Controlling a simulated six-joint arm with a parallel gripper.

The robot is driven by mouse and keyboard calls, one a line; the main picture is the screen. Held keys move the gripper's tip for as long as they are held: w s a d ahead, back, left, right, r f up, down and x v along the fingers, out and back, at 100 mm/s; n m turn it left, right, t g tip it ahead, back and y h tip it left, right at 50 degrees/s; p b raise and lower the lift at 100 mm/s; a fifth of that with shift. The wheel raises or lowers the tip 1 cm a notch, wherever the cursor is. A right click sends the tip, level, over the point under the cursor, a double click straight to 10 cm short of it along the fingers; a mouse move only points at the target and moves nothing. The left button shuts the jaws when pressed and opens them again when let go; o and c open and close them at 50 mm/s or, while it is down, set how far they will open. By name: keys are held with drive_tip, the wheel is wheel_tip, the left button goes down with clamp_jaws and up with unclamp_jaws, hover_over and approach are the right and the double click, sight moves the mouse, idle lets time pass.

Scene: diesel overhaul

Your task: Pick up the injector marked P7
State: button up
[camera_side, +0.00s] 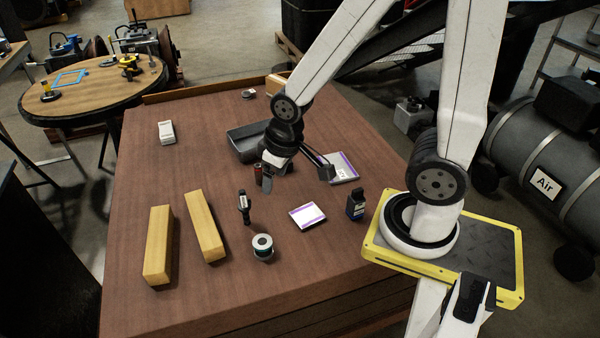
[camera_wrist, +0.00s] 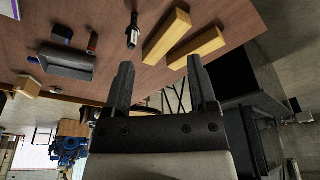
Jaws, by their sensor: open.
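A slim black and silver part that looks like an injector (camera_side: 244,206) is on the brown table, left of the spool-like part. It also shows at the top of the wrist view (camera_wrist: 133,30). I cannot read any marking on it, so I cannot tell whether it is P7. My gripper (camera_side: 268,181) is over the table, behind and to the right of this part in the side view. In the wrist view its two dark fingers (camera_wrist: 160,64) are apart with nothing held between them. A small red and dark cylinder (camera_side: 258,174) shows beside my gripper.
Two wooden blocks (camera_side: 158,245) (camera_side: 206,226) lie at the left. A grey tray (camera_side: 240,149) is behind my gripper. The table's left rear is mostly clear.

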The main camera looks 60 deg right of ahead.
drive_tip(key=w+d+f+n+t, duration=0.2)
drive_tip(key=w+d+f+t, duration=0.1)
drive_tip(key=w+d, duration=0.55)
drive_tip(key=n+t, duration=0.2)
hover_over(245, 208)
drive_tip(key=d, duration=0.3)
wheel_tip(245, 208, down, 4)
drive_tip(key=s+d+f+n+t+y, duration=0.1)
drive_tip(key=s+f+n+t+y, duration=0.1)
drive_tip(key=f+y, duration=0.7)
wheel_tip(245, 208, down, 3)
drive_tip(key=s+n, duration=0.1)
drive_tip(key=n, duration=0.1)
drive_tip(key=shift+s+d+n, duration=0.2)
drive_tip(key=shift+d+n, duration=0.1)
drive_tip(key=shift+n, duration=0.1)
drive_tip(key=shift+a+f, duration=0.1)
drive_tip(key=shift+f, duration=0.05)
drive_tip(key=shift+x, duration=1.25)
drive_tip(key=shift+w, duration=0.1)
